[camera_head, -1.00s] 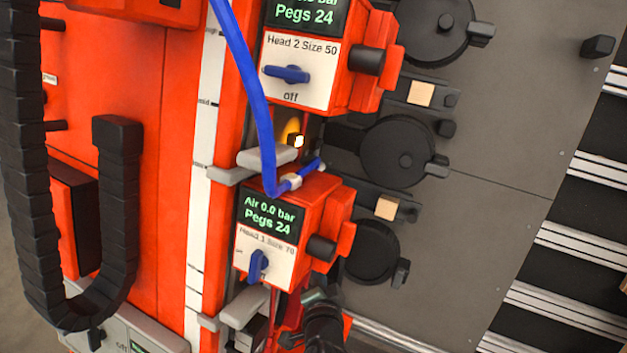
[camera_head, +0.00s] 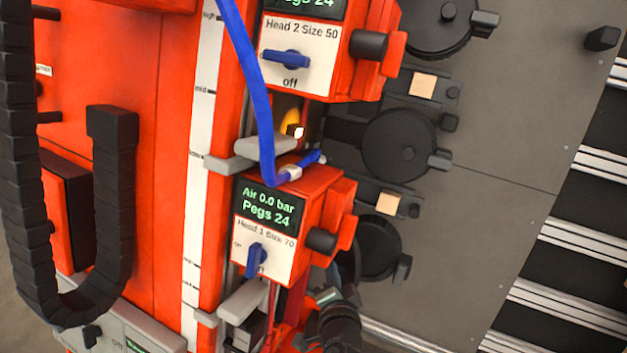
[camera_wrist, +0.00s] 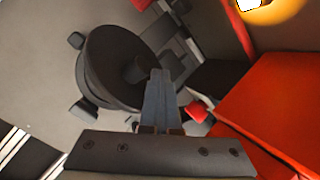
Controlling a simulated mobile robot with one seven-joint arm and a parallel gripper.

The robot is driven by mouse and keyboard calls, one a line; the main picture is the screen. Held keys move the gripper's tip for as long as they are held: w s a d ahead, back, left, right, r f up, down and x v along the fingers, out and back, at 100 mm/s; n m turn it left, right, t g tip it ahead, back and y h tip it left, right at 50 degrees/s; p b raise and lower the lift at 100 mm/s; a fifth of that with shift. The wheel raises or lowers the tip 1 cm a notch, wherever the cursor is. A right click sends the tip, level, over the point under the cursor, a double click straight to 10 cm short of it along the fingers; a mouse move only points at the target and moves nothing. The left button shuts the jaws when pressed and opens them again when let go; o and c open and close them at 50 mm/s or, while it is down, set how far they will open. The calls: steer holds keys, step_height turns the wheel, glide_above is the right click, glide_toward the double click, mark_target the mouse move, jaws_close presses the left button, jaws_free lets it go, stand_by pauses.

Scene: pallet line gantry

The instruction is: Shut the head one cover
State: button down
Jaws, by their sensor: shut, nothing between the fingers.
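Head one is the lower red unit (camera_head: 310,192), with a display reading Air 0.0 bar, Pegs 24, a blue knob (camera_head: 255,258) and a black stub (camera_head: 320,241) on its side. I cannot tell for sure which part is its cover. A dark round part (camera_head: 381,252) with a side tab sits right of the unit, partly hidden; in the wrist view a dark round cup-like part (camera_wrist: 108,55) lies beyond my fingers. My gripper (camera_head: 329,297) is below the unit's right side, partly hidden. In the wrist view its fingers (camera_wrist: 160,78) are shut and empty, overlapping the round part's edge.
The head two unit (camera_head: 298,50) is above, with its knob near off. A blue hose (camera_head: 253,90) hangs to head one. Black round parts (camera_head: 397,145) stand on the grey plate (camera_head: 500,130). A black cable chain (camera_head: 112,200) is left. Metal-edged slats (camera_head: 575,257) are right.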

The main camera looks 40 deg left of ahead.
mark_target(359, 274)
steer(key=shift+w+d+f+b, duration=0.1)
steer(key=shift+w+d+b, duration=0.25)
steer(key=shift+d, duration=0.35)
steer(key=shift+d, duration=0.1)
steer(key=shift+w+d+f+b, duration=0.25)
steer(key=shift+w+d+b, duration=0.4)
steer(key=shift+d+b, duration=0.1)
steer(key=shift+w+d+f+b, duration=0.2)
steer(key=shift+w+d+b, duration=0.4)
steer(key=shift+d+b, duration=0.1)
steer(key=shift+w+d+f+b, duration=0.35)
steer(key=shift+w+d+b, duration=0.15)
steer(key=shift+w+b, duration=0.3)
steer(key=shift+w+d+f+b, duration=0.35)
steer(key=shift+w+d+b, duration=0.15)
steer(key=shift+w+b, duration=0.2)
steer(key=shift+w, duration=0.15)
